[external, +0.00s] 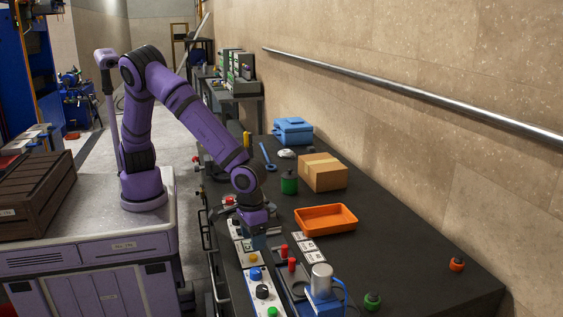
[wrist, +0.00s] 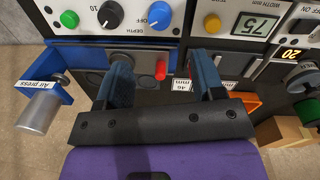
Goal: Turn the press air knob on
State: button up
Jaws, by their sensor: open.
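The "Air press" (wrist: 37,110) stands at the left of the wrist view, a silver cylinder on a blue bracket; it also shows in the external view (external: 322,277). The white control panel beside it carries a blue knob (wrist: 159,15) marked OFF, a black knob (wrist: 110,14) marked DEPTH and a green button (wrist: 69,19). No label visibly names the press air knob. My gripper (wrist: 161,60) is open with nothing between its dark blue fingers, pointing down over the panel area (external: 258,240). The blue knob also shows externally (external: 256,273).
Red-capped parts (external: 292,264) stand close beside my gripper. The bench's near right part is mostly clear.

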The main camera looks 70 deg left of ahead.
aim_at(256, 269)
jog(key=f, duration=1)
jog(key=shift+d+f, duration=0.3)
jog(key=c, duration=0.9)
jog(key=shift+w, duration=0.1)
